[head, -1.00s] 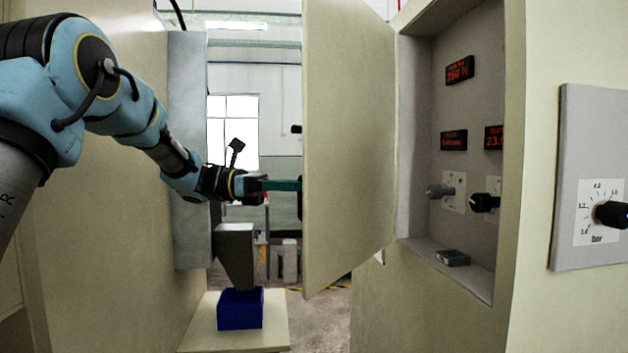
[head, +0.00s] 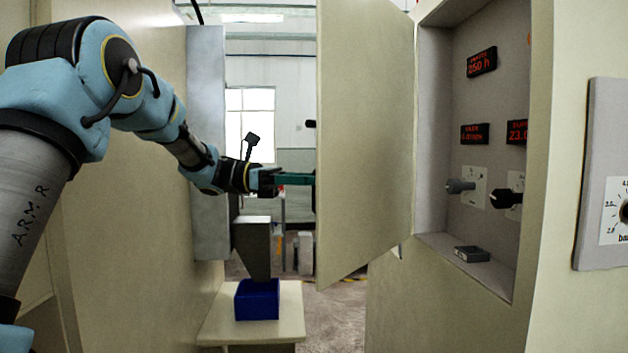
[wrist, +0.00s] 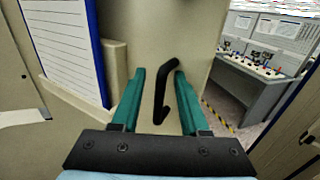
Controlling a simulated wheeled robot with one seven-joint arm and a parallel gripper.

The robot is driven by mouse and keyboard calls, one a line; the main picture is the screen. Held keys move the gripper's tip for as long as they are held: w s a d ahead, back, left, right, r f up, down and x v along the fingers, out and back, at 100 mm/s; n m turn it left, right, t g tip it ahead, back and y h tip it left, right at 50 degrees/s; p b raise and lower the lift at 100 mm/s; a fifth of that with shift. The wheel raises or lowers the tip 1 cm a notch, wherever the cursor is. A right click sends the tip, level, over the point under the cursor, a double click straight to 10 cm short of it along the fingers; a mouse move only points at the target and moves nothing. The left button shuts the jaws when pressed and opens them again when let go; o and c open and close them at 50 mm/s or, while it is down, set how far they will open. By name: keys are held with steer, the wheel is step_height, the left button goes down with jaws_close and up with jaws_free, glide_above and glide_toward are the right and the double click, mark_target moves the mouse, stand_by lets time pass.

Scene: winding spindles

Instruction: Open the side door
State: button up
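The side door (head: 366,140) is a beige panel that stands swung out from the cabinet front, beside a recessed control panel. My gripper (head: 298,179) is at the door's left edge in the head view, and its fingertips are partly hidden by the door. In the wrist view its two teal fingers (wrist: 159,85) are apart, one on each side of a black handle (wrist: 162,100) on a beige surface. Gaps show between the handle and both fingers. How deep the handle sits between them is hard to tell.
The recess (head: 440,120) holds red displays, knobs and a small grey block (head: 471,254). A blue box (head: 257,300) stands on a low beige table (head: 215,325) under a grey chute (head: 252,248). A grey console (wrist: 262,85) shows right in the wrist view. Floor shows behind the door.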

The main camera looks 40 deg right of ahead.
steer(key=b+v, duration=0.2)
steer(key=v, duration=0.5)
steer(key=shift+w+a+b, duration=0.2)
steer(key=shift+b, duration=0.1)
stand_by(0.4)
